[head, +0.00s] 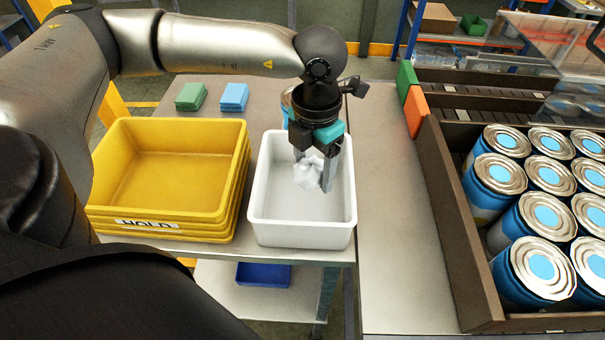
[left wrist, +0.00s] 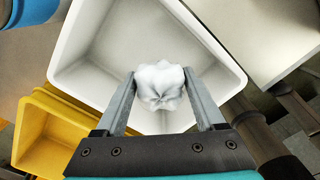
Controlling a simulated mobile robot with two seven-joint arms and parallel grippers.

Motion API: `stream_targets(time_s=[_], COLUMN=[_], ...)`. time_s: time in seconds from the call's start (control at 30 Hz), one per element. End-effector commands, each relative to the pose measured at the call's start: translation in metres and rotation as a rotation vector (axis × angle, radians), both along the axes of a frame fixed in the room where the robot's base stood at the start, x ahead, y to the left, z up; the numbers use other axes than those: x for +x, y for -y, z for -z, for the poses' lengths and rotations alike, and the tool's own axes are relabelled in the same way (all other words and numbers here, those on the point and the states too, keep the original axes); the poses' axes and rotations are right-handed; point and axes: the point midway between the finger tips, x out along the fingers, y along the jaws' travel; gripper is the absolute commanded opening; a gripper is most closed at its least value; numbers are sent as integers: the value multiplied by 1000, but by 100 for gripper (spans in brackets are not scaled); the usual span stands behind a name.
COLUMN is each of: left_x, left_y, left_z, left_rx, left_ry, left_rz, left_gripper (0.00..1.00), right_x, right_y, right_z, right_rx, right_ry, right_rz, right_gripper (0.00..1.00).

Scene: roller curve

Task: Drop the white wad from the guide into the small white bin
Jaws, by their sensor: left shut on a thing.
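The white wad (head: 309,173) is a crumpled ball between the fingers of my left gripper (head: 318,172). The left wrist view also shows the wad (left wrist: 160,86) pinched between both fingertips of the left gripper (left wrist: 163,88). The small white bin (head: 262,225) stands on the metal table, and the gripper and wad are over its opening. In the left wrist view the bin (left wrist: 78,70) lies beyond the wad, and its visible inside is empty. I cannot tell exactly how high the wad is above the bin floor. My right gripper is not in view.
Yellow stacked bins (head: 168,215) marked HOLD stand left of the white bin. Green (head: 191,96) and blue (head: 234,97) stacks lie behind. A dark-walled tray (head: 452,225) of blue cans (head: 544,268) is at right. A blue bin (head: 263,274) sits on the shelf below.

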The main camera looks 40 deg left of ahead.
Motion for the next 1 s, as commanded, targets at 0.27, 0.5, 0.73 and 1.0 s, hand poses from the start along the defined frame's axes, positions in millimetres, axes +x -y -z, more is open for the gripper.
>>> stream_targets(time_s=[0.27, 0.5, 0.73, 1.0], left_x=[1, 0, 0, 1], left_y=[0, 0, 0, 0], left_z=[3, 3, 3, -18], left_rx=[0, 0, 0, -1], left_ry=[1, 1, 1, 5], left_rz=[0, 0, 0, -1], left_gripper=[20, 95, 100, 100], right_x=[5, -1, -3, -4], right_y=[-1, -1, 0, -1], right_z=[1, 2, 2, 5], right_rx=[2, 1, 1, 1], right_ry=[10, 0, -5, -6], right_rz=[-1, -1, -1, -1], right_gripper=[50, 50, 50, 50])
